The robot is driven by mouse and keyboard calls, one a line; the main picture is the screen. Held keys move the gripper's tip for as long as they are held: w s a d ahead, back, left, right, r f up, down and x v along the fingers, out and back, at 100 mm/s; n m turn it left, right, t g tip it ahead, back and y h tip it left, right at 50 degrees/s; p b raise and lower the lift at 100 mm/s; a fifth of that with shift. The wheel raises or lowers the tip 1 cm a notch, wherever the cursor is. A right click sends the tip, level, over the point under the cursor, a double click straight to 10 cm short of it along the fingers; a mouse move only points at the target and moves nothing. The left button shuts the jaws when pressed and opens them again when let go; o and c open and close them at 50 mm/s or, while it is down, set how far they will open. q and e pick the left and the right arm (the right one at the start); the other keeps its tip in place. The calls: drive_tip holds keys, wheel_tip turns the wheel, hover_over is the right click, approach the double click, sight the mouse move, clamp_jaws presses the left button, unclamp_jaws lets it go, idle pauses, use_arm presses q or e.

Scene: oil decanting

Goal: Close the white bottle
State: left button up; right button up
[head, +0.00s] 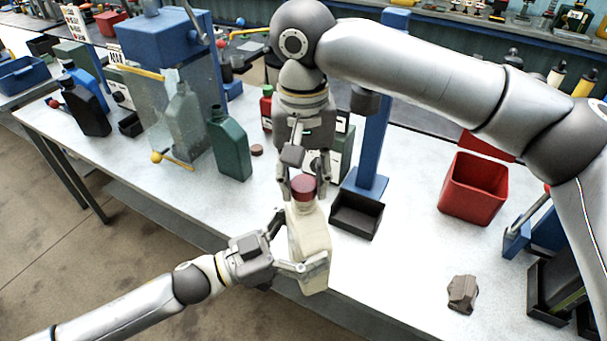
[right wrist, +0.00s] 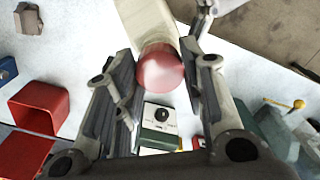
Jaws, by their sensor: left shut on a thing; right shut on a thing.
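The white bottle (head: 311,243) is cream-white and hangs at the table's front edge, tilted a little. My left gripper (head: 290,243) is shut on its body from the left. A red cap (head: 303,185) sits at the bottle's neck. My right gripper (head: 303,192) comes from above and is shut on the cap, one finger on each side. The right wrist view shows the cap (right wrist: 160,70) between the fingers, with the bottle (right wrist: 145,22) behind it. Whether the cap is fully seated on the neck cannot be told.
A green bottle (head: 229,147) stands left of my right gripper, with a small brown cap (head: 257,150) near it. A black tray (head: 356,214) lies just right of the white bottle. A red bin (head: 473,188) and a brown block (head: 462,294) are farther right, with clear table between.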

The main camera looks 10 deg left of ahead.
drive_tip(key=shift+f, duration=0.5)
drive_tip(key=m, duration=0.3)
drive_tip(key=shift+m, duration=0.3)
drive_tip(key=m, duration=0.4)
drive_tip(key=shift+m, duration=0.4)
drive_tip(key=m, duration=0.4)
drive_tip(key=shift+m, duration=0.4)
drive_tip(key=m, duration=0.6)
drive_tip(key=shift+a, duration=0.1)
drive_tip(key=o, duration=0.7)
